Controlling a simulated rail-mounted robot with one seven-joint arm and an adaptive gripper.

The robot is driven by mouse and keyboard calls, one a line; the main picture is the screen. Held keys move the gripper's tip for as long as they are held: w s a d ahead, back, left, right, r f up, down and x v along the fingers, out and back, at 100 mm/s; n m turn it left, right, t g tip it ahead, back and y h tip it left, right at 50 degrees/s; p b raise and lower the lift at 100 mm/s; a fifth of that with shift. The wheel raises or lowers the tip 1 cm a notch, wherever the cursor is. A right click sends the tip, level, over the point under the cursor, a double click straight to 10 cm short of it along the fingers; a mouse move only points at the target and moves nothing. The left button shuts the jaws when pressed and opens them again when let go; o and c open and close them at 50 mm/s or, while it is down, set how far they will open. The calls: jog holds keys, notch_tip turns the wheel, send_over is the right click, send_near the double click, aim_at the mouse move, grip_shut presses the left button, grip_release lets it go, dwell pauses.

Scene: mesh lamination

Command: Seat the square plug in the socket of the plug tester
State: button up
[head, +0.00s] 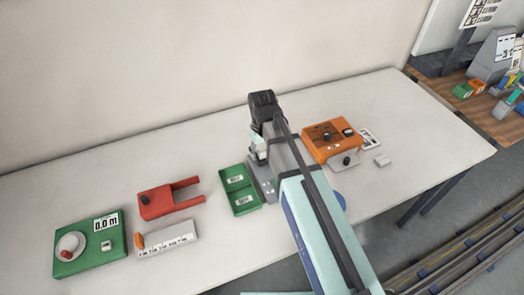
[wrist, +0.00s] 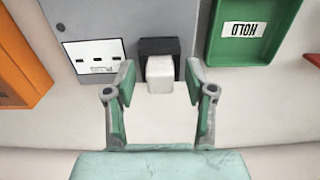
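A white square plug (wrist: 160,76) shows in the wrist view against the dark socket block (wrist: 158,46) of the grey plug tester (wrist: 190,18). Its far end meets the dark block in the picture; I cannot tell how deep it sits. My gripper (wrist: 160,80) is open, with one finger on each side of the plug and a visible gap on both sides. In the head view, the grey plug tester (head: 265,190) is partly hidden by my arm, and the plug cannot be made out there.
A green tray (head: 240,210) marked HOLD stands left of the tester in the head view. An orange device (head: 332,141) stands right. A red fork-shaped fixture (head: 170,210), a white strip (head: 168,240) and a green meter (head: 90,262) lie farther left. Bare table lies between.

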aim_at(262, 150)
notch_tip(262, 150, up, 12)
dwell(0.7)
jog(key=shift+f, duration=0.1)
notch_tip(262, 150, down, 12)
jog(key=shift+r, duration=0.25)
dwell(0.6)
jog(key=shift+r, duration=0.1)
dwell(0.4)
